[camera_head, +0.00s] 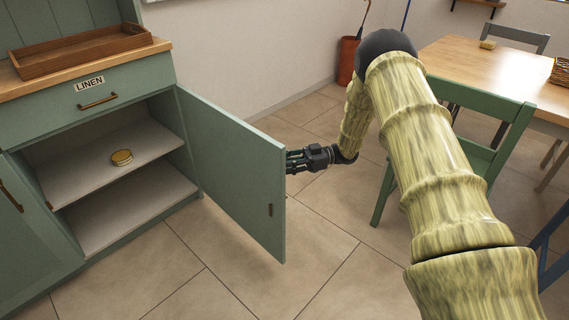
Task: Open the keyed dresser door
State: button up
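The green dresser (124,88) stands at the left, with a drawer labelled LINEN above an open compartment. Its right door (236,168) stands wide open, swung out towards the right, and a small dark keyhole or latch plate (270,210) shows near its free edge. Inside the compartment are two pale shelves. My gripper (291,161) is at the door's free edge, on the right side of the panel. The fingertips are partly hidden behind the door, so I cannot tell whether they touch it or how far apart they are.
A round brass-coloured tin (122,157) sits on the upper shelf. A wooden tray (80,50) lies on the dresser top. A green chair (475,125) and a wooden table (500,70) stand at the right, close to my arm. The tiled floor (310,250) before the door is clear.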

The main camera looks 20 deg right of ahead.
jog(key=shift+w+a, duration=0.1)
jog(key=shift+a, duration=0.15)
jog(key=shift+d, duration=0.1)
jog(key=s+d, duration=0.1)
jog(key=d, duration=1.1)
jog(key=shift+s, duration=0.15)
